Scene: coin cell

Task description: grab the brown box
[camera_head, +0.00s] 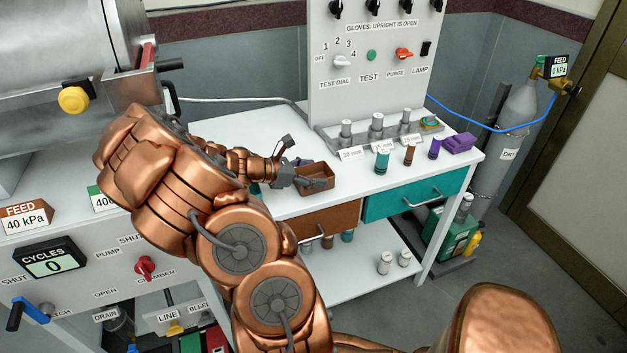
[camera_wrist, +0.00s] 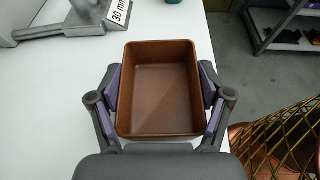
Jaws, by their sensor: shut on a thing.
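The brown box (camera_head: 318,171) is a small open-topped tray on the white bench top, near the front edge above the brown drawer. In the wrist view the brown box (camera_wrist: 160,85) looks empty, with its open side facing the camera. My gripper (camera_head: 312,182) reaches it from the left in the head view. In the wrist view my gripper (camera_wrist: 160,92) has its purple-padded fingers against the box's left and right walls, shut on it. Whether the box rests on the bench or is slightly raised, I cannot tell.
Teal (camera_head: 382,162), brown (camera_head: 409,154) and purple (camera_head: 434,149) cylinders stand to the right, with a purple block (camera_head: 458,143) beyond. A control panel (camera_head: 372,60) rises behind. A teal drawer (camera_head: 415,196) is under the bench. Bench between box and cylinders is mostly clear.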

